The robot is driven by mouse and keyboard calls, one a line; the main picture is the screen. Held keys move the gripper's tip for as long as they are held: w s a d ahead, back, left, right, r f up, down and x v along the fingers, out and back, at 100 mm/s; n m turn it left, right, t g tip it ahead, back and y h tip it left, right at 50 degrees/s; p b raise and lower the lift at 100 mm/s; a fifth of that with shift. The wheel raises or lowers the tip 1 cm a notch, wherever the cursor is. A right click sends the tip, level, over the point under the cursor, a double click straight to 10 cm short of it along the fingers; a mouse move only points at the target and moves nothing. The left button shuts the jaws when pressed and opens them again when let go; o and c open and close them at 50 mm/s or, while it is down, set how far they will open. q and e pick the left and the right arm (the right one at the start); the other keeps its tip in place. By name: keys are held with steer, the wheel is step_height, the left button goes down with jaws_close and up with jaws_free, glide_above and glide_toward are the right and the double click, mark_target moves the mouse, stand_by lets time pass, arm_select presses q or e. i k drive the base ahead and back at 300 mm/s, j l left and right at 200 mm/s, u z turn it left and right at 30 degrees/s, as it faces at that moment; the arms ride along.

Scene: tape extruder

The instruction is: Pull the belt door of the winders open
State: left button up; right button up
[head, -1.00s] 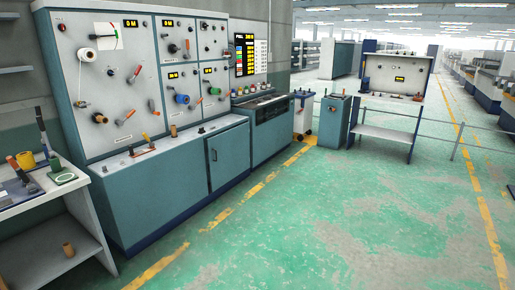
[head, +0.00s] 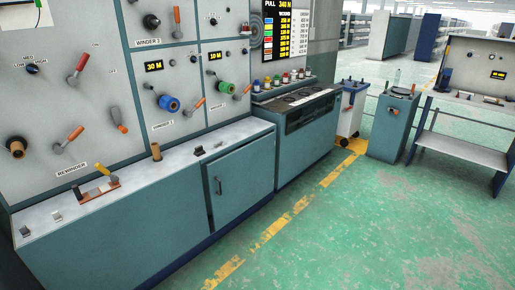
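The winder machine stands at the left with a light grey panel (head: 100,95) above a blue-grey base cabinet (head: 120,235). A door (head: 240,180) with a dark vertical handle (head: 218,185) is set in the right part of this cabinet and looks shut. I cannot tell for certain that it is the belt door. On the panel are a blue spool (head: 169,104), a green spool (head: 226,88) and several orange-handled levers. Neither of my grippers shows in the head view.
A blue-grey unit with a dark top (head: 310,115) adjoins the cabinet on the right. A bin (head: 351,108), a pedestal (head: 392,125) and a bench (head: 470,150) stand further right. The green floor (head: 340,235) before the door is clear.

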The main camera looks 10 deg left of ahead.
mark_target(239, 179)
steer(key=i+u, duration=0.1)
steer(key=i, duration=0.5)
steer(key=i+l+u, duration=0.15)
steer(key=i, duration=0.45)
steer(key=i+l+u, duration=0.15)
steer(key=i+u, duration=0.3)
steer(key=i+l+u, duration=0.25)
steer(key=u, duration=0.15)
steer(key=i+l+u, duration=0.7)
steer(key=l, duration=0.3)
steer(key=i+l+u, duration=0.15)
steer(key=l, duration=0.15)
